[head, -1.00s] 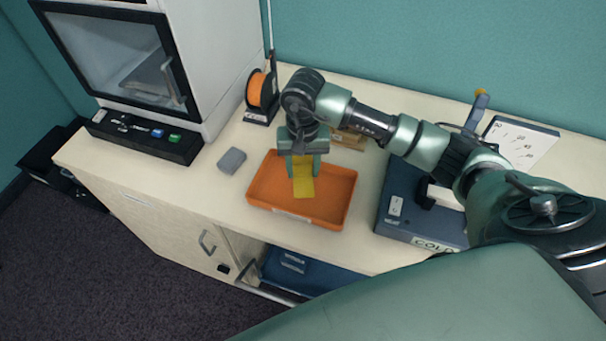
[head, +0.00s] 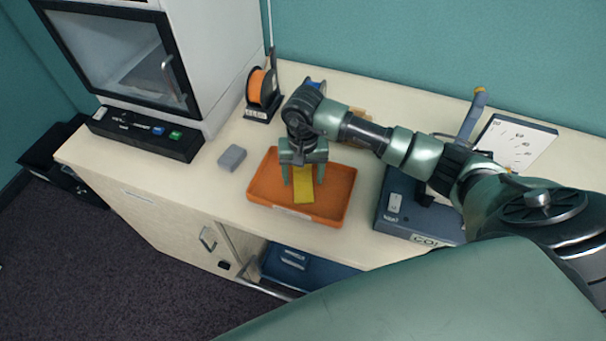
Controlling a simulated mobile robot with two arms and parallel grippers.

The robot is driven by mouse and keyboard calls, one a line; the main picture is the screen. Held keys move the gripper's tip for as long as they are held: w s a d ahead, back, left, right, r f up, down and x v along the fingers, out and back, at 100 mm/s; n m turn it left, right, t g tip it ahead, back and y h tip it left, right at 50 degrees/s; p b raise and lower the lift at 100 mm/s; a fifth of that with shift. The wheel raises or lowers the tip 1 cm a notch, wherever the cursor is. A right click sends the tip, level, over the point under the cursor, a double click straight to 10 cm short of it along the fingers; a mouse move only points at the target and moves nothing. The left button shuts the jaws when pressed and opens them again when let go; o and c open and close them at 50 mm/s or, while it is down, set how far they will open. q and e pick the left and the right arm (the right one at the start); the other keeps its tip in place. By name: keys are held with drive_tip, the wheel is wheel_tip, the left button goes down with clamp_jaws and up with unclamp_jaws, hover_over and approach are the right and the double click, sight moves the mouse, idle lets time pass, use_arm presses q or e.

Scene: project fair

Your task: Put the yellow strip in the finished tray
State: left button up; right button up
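The yellow strip (head: 304,192) lies in the orange tray (head: 335,206) on the bench. Its far end is partly hidden under my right gripper. The tray has a pale label on its front wall, too small to read. My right gripper (head: 303,183) points down over the tray, its fingers spread to either side of the strip with gaps visible. My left gripper is not in view.
A grey block (head: 232,158) sits left of the tray. A blue device with a lever (head: 397,217) stands to the right. An orange spool (head: 262,88) and a white cabinet machine (head: 215,50) are behind and left. Bare bench lies front-left.

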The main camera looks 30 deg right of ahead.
sight(303, 181)
drive_tip(key=shift+r+p, duration=0.25)
drive_tip(key=shift+p, duration=0.1)
wheel_tip(303, 181, up, 12)
drive_tip(key=b, duration=0.4)
drive_tip(key=shift+f, duration=0.15)
